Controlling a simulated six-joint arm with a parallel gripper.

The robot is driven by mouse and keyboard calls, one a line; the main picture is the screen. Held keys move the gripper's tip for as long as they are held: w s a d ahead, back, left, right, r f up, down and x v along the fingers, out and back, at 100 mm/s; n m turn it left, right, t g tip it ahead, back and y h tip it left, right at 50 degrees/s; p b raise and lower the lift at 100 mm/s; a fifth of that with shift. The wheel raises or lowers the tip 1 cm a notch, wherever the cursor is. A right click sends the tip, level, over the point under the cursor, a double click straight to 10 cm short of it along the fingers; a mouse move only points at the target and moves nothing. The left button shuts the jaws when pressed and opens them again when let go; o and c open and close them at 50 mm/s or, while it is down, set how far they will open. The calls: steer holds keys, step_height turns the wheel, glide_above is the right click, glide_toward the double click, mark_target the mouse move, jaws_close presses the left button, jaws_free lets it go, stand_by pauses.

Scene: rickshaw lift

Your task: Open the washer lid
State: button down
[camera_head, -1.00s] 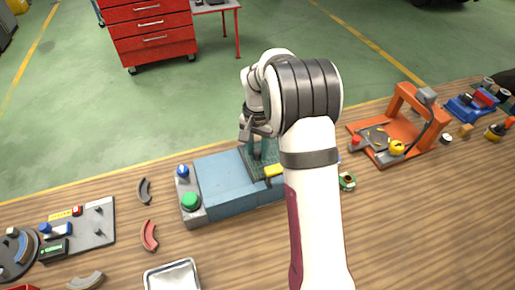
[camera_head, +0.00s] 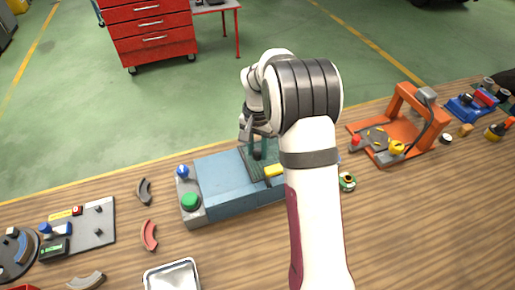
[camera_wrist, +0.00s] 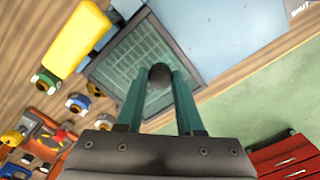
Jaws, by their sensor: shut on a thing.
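The washer (camera_head: 222,182) is a blue box on the wooden bench, with a green button and a blue knob on its grey left end. A dark gridded panel, which looks like the lid (camera_head: 246,157), lies on its right part; it also shows in the wrist view (camera_wrist: 120,62). My gripper (camera_head: 258,153) is over this panel. In the wrist view, my gripper's (camera_wrist: 160,80) teal fingers are shut on a dark round knob (camera_wrist: 159,73) at the panel. My arm hides the washer's right end in the head view. I cannot tell whether the panel is raised.
A yellow block (camera_wrist: 78,36) lies beside the panel. An orange frame fixture (camera_head: 415,120) stands to the right. A grey board (camera_head: 85,225), curved pieces and a metal tray (camera_head: 172,277) are left and in front. A red tool cabinet (camera_head: 150,32) stands on the floor beyond.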

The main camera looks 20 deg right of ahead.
stand_by(0.4)
steer(key=a, duration=1.3)
steer(key=shift+a, duration=0.25)
steer(key=c, duration=0.5)
jaws_free()
steer(key=shift+c, duration=0.2)
steer(key=shift+d, duration=0.1)
step_height(320, 180, up, 16)
steer(key=shift+f, duration=0.1)
